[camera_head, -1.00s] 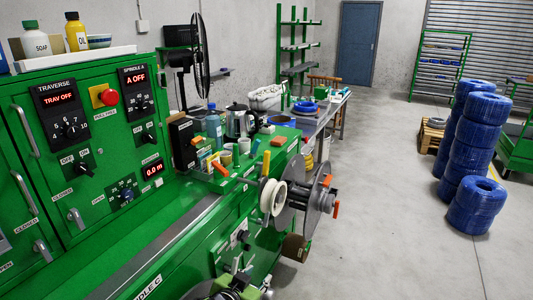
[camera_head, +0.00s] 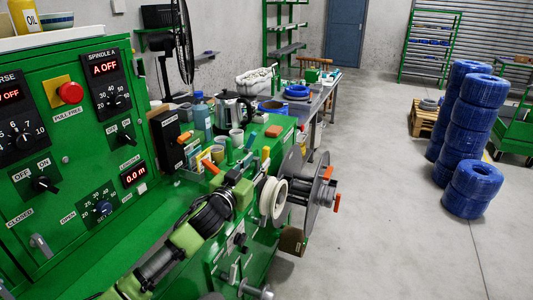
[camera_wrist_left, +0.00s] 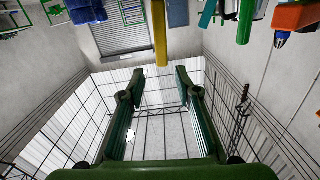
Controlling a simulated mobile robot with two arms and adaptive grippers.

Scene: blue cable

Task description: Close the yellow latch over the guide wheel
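The guide wheel (camera_head: 272,199) is a cream-white wheel on the front of the green machine in the head view. The yellow latch (camera_head: 265,159) appears to be the upright yellow-orange bar just above it; it looks raised, not lying over the wheel. In the left wrist view a yellow bar (camera_wrist_left: 160,38), likely the latch, shows beyond the fingertips, near the middle. My left gripper (camera_head: 239,186) is just left of the wheel in the head view. In the left wrist view its fingers (camera_wrist_left: 156,78) are apart with nothing between them. My right gripper is not in view.
A grey reel (camera_head: 318,196) with orange handles stands right of the wheel. An orange lever (camera_head: 211,165), a kettle (camera_head: 233,111) and cups crowd the machine top behind. The control panel (camera_head: 60,140) is at left. Blue cable coils (camera_head: 466,140) stand on open floor at right.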

